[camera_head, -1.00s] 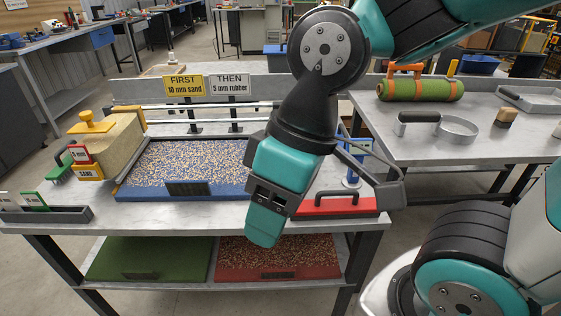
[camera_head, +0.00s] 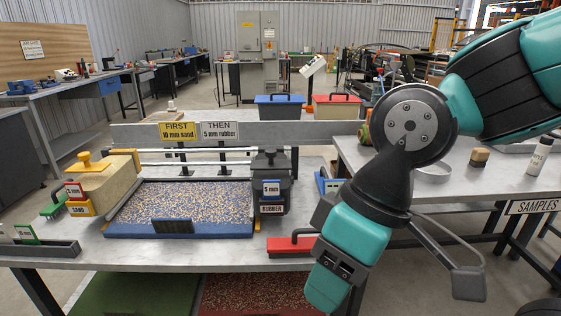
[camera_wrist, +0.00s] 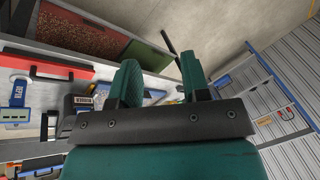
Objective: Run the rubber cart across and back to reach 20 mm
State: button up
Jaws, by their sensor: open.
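The rubber cart (camera_head: 271,188) is a dark hopper with a blue 5 mm card and a RUBBER label. It stands at the right end of the blue tray (camera_head: 200,232), clear of my gripper. The tray holds a speckled, light-coloured fill. The sand cart (camera_head: 107,185), with a yellow handle and SAND label, stands at the tray's left end. My gripper (camera_head: 325,290) is in front of the bench, lower right of the rubber cart. In the wrist view my gripper (camera_wrist: 160,85) has its two fingers apart with nothing between them.
Signs read FIRST 10 mm sand (camera_head: 177,130) and THEN 5 mm rubber (camera_head: 219,131). A red block with a black handle (camera_head: 291,245) lies by my gripper. Blue (camera_head: 279,108) and red (camera_head: 337,107) boxes stand behind. A samples table (camera_head: 480,190) is at right.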

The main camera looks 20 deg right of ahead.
aim_at(271, 162)
jog(key=z, duration=0.1)
jog(key=i, duration=0.5)
jog(key=k, duration=1.25)
jog(key=u, duration=0.6)
jog(key=i, duration=1.8)
jog(key=z, duration=0.55)
